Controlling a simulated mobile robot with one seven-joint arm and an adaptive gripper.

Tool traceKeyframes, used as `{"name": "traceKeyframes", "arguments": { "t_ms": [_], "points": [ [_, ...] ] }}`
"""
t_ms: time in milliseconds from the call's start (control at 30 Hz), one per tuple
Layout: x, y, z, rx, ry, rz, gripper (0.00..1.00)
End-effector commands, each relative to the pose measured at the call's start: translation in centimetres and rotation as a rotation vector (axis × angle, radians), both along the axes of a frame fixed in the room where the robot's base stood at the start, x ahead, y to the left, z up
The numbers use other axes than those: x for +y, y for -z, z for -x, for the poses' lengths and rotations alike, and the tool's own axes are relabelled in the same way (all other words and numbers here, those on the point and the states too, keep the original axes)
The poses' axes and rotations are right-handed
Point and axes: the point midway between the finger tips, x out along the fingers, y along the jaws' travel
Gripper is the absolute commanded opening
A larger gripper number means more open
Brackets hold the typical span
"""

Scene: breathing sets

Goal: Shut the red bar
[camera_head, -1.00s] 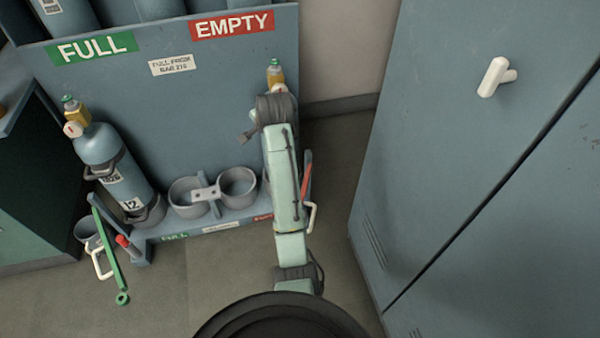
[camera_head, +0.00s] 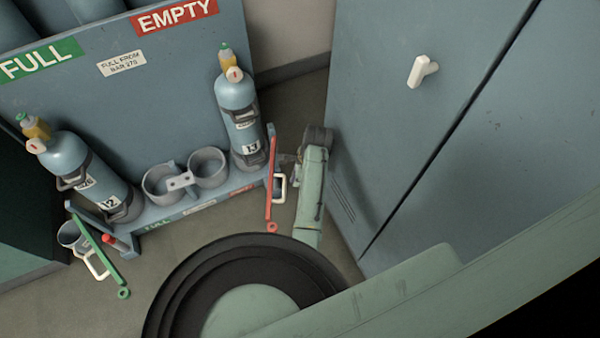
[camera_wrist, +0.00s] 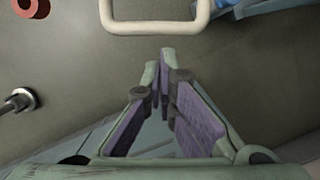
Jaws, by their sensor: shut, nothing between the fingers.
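The red bar (camera_head: 270,185) juts forward from the right end of the cylinder rack in the head view, standing open, with a ring at its free end. A white handle (camera_head: 279,188) is fixed to its right side. My gripper is to the right of the bar; its fingers are mostly hidden in the head view. In the wrist view my gripper (camera_wrist: 160,62) is shut and empty, its tips just short of the white handle (camera_wrist: 155,26), with a visible gap. The bar's red ring (camera_wrist: 32,8) shows at the upper left.
Cylinder 13 (camera_head: 238,115) stands at the rack's right end, cylinder 12 (camera_head: 85,170) at the left, with empty holders (camera_head: 207,167) between. A green bar (camera_head: 100,248) juts out at left. A grey-blue cabinet (camera_head: 375,130) stands close on my arm's right.

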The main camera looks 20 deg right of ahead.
Motion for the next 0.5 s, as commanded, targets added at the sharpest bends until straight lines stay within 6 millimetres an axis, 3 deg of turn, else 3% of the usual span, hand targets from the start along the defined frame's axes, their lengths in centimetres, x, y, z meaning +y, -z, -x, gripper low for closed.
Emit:
{"name": "traceKeyframes", "arguments": {
  "t_ms": [200, 500],
  "points": [
    [0.5, 2.2, -0.2, 0.000, -0.001, 0.000, 0.00],
    [0.5, 2.5, -0.3, -0.002, -0.001, 0.001, 0.00]
  ]
}}
